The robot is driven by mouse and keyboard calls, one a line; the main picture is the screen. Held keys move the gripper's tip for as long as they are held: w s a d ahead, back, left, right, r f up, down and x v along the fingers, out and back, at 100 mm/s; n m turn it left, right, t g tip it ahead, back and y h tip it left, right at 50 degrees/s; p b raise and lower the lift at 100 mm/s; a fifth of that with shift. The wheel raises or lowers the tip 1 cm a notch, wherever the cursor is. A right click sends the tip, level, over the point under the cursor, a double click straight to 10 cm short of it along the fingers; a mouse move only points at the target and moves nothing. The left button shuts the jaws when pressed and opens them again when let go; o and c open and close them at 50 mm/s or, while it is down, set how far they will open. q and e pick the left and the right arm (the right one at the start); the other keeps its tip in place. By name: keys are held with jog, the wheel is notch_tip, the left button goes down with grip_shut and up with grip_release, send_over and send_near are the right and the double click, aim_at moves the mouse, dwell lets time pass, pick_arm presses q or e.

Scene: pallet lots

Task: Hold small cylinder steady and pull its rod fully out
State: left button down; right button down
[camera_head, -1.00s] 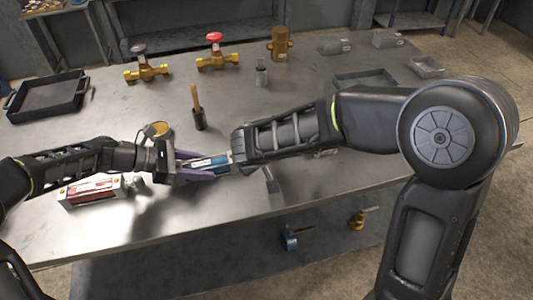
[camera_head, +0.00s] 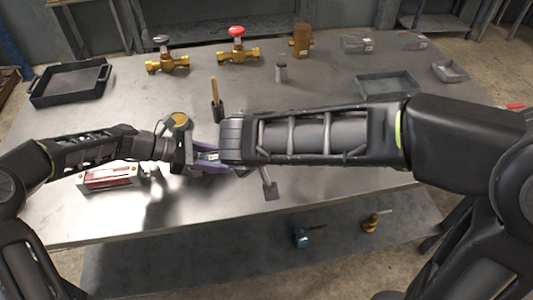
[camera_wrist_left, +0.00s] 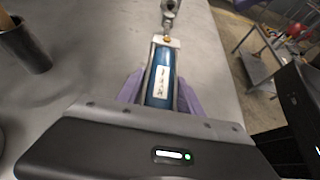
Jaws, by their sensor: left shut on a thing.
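The small cylinder (camera_wrist_left: 158,82) is blue with a white label and pale end caps. In the left wrist view it lies between the purple fingers of my left gripper (camera_wrist_left: 157,92), which is shut on it. A short brass fitting and a grey metal rod end (camera_wrist_left: 169,14) show beyond its far cap. In the head view a bit of the cylinder (camera_head: 208,156) shows between the left gripper (camera_head: 212,160) and my right gripper (camera_head: 228,142). The right gripper's body covers the cylinder's right side there. Its fingers are hidden, so I cannot tell whether it touches the rod.
A larger red-labelled cylinder (camera_head: 110,177) lies at the table's front left. A wooden-handled tool (camera_head: 216,100) stands upright behind the grippers. Valves (camera_head: 238,50), a black tray (camera_head: 70,83) and grey trays (camera_head: 387,86) stand farther back. The front right tabletop is mostly clear.

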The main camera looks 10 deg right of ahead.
pick_arm(q)
jog(key=c, duration=0.7)
grip_release()
jog(key=v, duration=1.2)
jog(key=shift+s+f, duration=0.1)
